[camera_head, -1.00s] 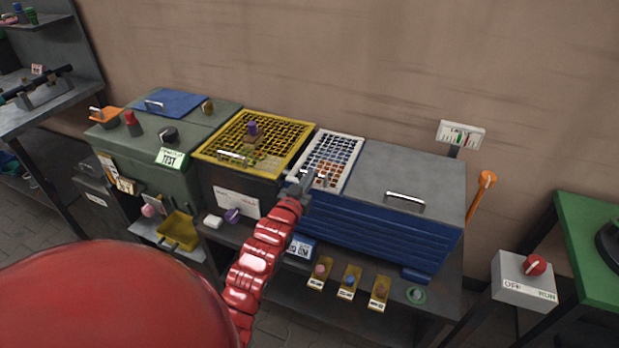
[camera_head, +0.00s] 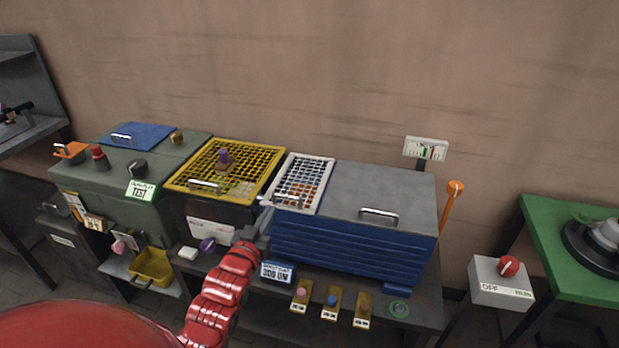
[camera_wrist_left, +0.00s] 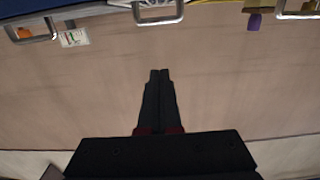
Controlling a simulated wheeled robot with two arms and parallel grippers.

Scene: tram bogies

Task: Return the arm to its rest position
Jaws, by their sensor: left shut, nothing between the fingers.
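My left arm, red and segmented, comes up from the lower left of the head view. Its dark gripper (camera_head: 266,218) is shut and empty, in front of the bench between the yellow grid lid (camera_head: 238,150) and the blue slatted box (camera_head: 345,243). In the left wrist view the two dark fingers (camera_wrist_left: 159,75) lie together with nothing between them. Metal handles (camera_wrist_left: 158,8) show at the top edge of that view, apart from the fingers. My right gripper is not in view.
A white grid (camera_head: 318,172) lies beside the yellow one. Below stand several small yellow switch plates (camera_head: 331,305). A grey switch box with a red knob (camera_head: 508,267) and a green table (camera_head: 560,270) are at the right.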

